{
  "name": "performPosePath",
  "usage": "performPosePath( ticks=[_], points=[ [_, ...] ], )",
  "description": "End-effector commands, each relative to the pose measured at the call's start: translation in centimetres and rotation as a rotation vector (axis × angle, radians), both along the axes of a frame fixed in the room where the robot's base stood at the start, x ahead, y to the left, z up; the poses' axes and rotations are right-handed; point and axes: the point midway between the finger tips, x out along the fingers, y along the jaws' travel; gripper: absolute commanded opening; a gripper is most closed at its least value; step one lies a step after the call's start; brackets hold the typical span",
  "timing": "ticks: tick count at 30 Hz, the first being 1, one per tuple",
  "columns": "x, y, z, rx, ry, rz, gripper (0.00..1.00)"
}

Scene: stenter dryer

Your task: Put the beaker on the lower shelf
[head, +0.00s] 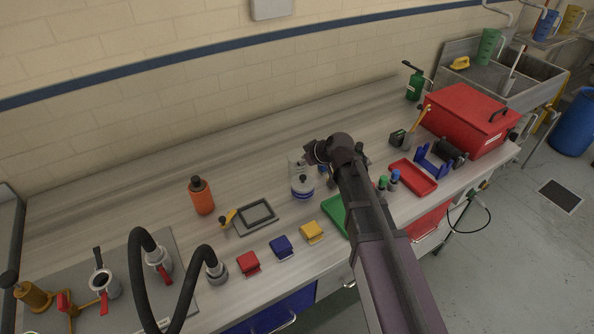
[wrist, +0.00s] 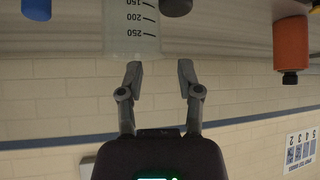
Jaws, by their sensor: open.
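The beaker (wrist: 131,30) is clear, with dark graduation marks, and appears upside down in the wrist view. Its rim end lies just beyond my gripper (wrist: 160,78), mostly in line with the left finger. The fingers are apart with nothing between them. In the head view, a pale shape that looks like the beaker (head: 296,162) stands on the bench beside my gripper (head: 316,154), partly hidden behind a white jar. I cannot make out which surface is the lower shelf; a shelf with jugs (head: 570,36) shows at the far right above the sink.
The white jar (head: 302,189) with a blue band stands close in front. An orange bottle (head: 201,197) stands to the left. A green tray (head: 335,212), red tray (head: 412,177) and red box (head: 468,120) lie to the right. The back left of the bench is clear.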

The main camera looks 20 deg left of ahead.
Motion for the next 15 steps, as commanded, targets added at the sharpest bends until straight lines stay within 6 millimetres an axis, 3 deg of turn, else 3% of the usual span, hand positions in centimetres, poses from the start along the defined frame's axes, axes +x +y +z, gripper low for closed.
performPosePath(
  ticks=[15],
  points=[
    [0.40,0.53,-0.59,0.000,0.000,0.000,0.46]
  ],
)
